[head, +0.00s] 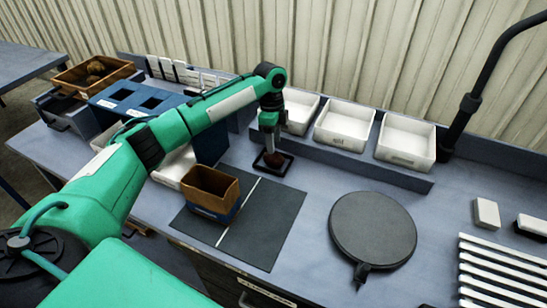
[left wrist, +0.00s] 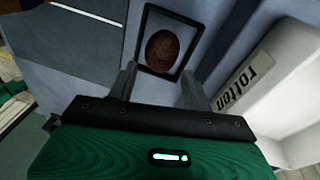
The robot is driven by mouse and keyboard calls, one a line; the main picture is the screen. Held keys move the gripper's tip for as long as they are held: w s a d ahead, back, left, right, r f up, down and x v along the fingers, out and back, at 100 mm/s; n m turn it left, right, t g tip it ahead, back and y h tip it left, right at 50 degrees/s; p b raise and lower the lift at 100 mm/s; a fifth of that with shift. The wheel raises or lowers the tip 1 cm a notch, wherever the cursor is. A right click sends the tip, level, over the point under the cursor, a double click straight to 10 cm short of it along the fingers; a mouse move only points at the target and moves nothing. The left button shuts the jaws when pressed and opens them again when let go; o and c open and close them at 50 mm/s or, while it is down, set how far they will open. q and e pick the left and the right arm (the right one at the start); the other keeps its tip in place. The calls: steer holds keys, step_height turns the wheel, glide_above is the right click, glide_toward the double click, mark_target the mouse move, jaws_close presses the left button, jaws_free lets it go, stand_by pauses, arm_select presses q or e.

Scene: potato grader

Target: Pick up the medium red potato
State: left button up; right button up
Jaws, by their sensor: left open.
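A reddish-brown potato (left wrist: 162,50) lies inside a small black square frame (left wrist: 144,18) on the bench. In the head view the potato (head: 274,158) is partly hidden by my left gripper (head: 269,146), which points down over the frame. In the left wrist view my left gripper (left wrist: 158,76) is open and empty, with its two fingers apart at the near side of the potato. I cannot tell how far the fingertips are above the bench. My right gripper is not in view.
Several white bins (head: 343,125) line the back; one reads "rotten" (left wrist: 247,82). A cardboard box (head: 210,192) stands on a dark mat (head: 262,225). A round dark disc (head: 373,230) lies to the right. A brown crate (head: 95,75) holds potatoes at far left.

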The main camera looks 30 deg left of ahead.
mark_target(274, 159)
arm_select(q)
steer(key=f, duration=0.1)
steer(key=f+p, duration=0.1)
steer(key=f, duration=0.1)
steer(key=f+p, duration=0.1)
steer(key=shift+s+f, duration=0.3)
steer(key=shift+f, duration=0.05)
steer(key=shift+d+f, duration=0.15)
steer(key=shift+f, duration=0.3)
steer(key=shift+c, duration=0.2)
steer(key=c, duration=0.7)
